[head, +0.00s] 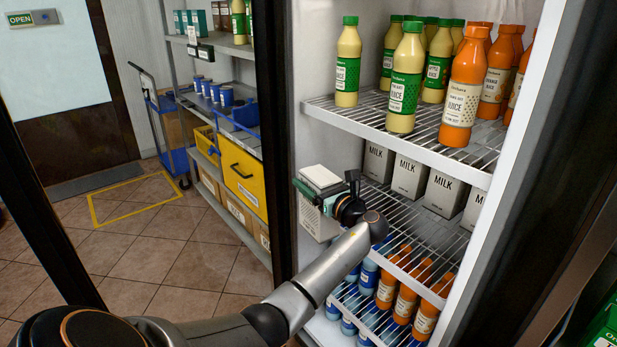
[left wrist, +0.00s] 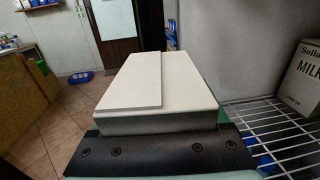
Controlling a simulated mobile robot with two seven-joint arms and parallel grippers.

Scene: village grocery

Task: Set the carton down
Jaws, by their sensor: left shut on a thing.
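A white carton (head: 319,180) is held in my left gripper (head: 322,202) at the left side of the fridge's middle wire shelf (head: 424,225). In the left wrist view the carton's pale top (left wrist: 146,80) fills the middle, with the gripper's dark edge in front of it. The gripper is shut on the carton. Several milk cartons (head: 409,177) stand upright in a row further back on that shelf; one milk carton (left wrist: 300,80) shows at the right in the left wrist view. My right gripper is not in view.
Juice bottles (head: 405,80) stand on the wire shelf above, and more bottles (head: 403,303) stand on the shelf below. Bare wire (head: 400,208) lies in front of the milk row. A dark door frame (head: 274,130) stands left of the fridge opening.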

